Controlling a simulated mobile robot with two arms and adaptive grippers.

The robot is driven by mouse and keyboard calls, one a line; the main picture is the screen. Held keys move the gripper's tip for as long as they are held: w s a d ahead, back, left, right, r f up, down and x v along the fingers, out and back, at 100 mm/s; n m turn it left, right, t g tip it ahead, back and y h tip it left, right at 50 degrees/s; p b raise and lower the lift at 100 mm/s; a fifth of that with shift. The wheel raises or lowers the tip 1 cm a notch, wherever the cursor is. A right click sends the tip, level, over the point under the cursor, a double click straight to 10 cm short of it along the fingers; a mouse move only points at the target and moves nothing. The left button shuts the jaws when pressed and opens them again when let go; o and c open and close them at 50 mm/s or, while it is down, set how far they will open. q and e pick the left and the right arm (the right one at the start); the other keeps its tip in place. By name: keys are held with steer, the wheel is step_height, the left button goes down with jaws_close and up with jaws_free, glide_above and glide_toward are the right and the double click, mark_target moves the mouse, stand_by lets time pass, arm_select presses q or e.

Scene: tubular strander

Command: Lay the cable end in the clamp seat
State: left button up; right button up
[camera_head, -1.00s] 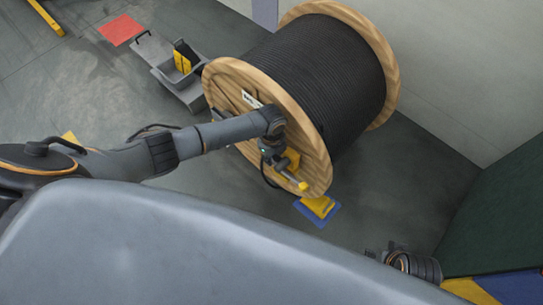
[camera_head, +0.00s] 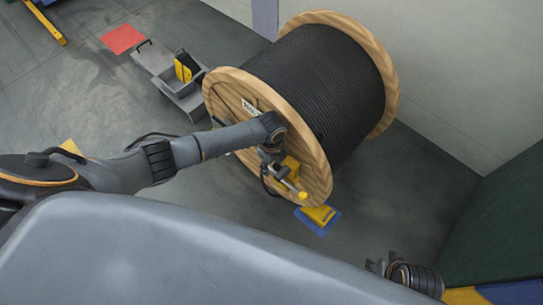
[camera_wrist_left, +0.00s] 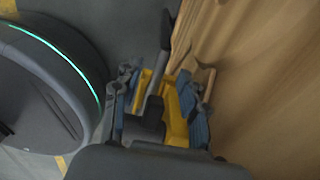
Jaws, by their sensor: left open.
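A large wooden reel (camera_head: 221,89) wound with black cable (camera_head: 325,80) stands at centre. My left gripper (camera_head: 284,177) is open at the lower part of its near flange. A yellow block (camera_head: 291,165) and a grey rod with a yellow tip (camera_head: 302,195) show there. In the left wrist view, the open fingers (camera_wrist_left: 158,100) lie on either side of a yellow holder (camera_wrist_left: 178,115) with a dark bar (camera_wrist_left: 155,90) over it, beside the wood. I cannot tell which part is the cable end or the clamp seat. My right gripper (camera_head: 380,264) is at lower right, away from the reel.
A yellow chock on a blue plate (camera_head: 318,218) sits on the floor below the reel. A grey cart (camera_head: 180,85) stands to its upper left. A red floor patch (camera_head: 121,39) lies beyond. A dark green panel (camera_head: 505,215) is at right.

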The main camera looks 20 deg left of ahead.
arm_select(q)
step_height(320, 180, up, 11)
stand_by(0.3)
stand_by(0.5)
